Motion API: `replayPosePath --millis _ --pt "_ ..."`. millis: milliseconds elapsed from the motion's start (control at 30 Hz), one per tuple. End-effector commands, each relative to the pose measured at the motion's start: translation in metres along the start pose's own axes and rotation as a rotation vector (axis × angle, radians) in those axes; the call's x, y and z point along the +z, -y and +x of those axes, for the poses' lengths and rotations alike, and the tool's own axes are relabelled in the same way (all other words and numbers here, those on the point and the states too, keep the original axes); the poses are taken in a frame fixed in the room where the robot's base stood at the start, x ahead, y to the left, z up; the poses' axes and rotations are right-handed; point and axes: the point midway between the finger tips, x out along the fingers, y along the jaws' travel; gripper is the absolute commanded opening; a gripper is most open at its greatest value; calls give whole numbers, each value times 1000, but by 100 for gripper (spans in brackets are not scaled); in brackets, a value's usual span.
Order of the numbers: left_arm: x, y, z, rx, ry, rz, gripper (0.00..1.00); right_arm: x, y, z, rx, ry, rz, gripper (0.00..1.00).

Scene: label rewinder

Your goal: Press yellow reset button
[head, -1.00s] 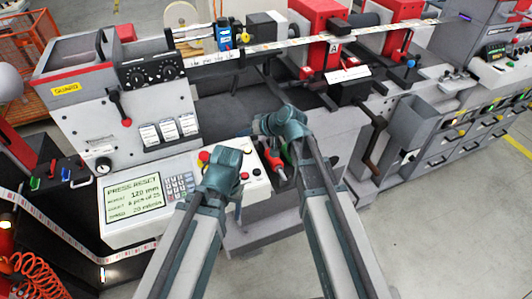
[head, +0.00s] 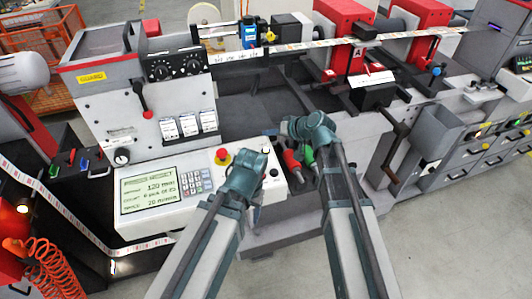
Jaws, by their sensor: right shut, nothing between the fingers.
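The control panel (head: 136,231) of the label rewinder is at the front left, with a lit display (head: 150,190), a keypad (head: 197,181) and a red mushroom button (head: 222,155) on a yellow base. I cannot make out a separate yellow reset button; my left arm covers part of the panel. The left arm's teal joint (head: 243,178) is over the panel's right part, and its gripper is hidden. My right arm reaches to the panel's right end; its gripper (head: 274,132) shows only as a small dark part beyond the joint, shut and empty. I cannot tell whether it touches anything.
Red and green handles (head: 291,159) stand close beside my right arm, right of the panel. A label strip (head: 290,46) runs across the machine. Clear floor (head: 460,240) is at the front right.

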Motion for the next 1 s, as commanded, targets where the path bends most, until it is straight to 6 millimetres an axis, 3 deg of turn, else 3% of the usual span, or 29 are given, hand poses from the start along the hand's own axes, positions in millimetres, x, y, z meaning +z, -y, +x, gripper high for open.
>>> replayPosePath --millis 33,400,1000 --pt "-1 -1 13 0 0 0 63 7 -6 9 0 0 0 0" --pt "-4 -6 60 0 0 0 63 31 -31 42 0 0 0 0" --pt "-4 -6 65 0 0 0 63 34 -33 46 0 0 0 0"
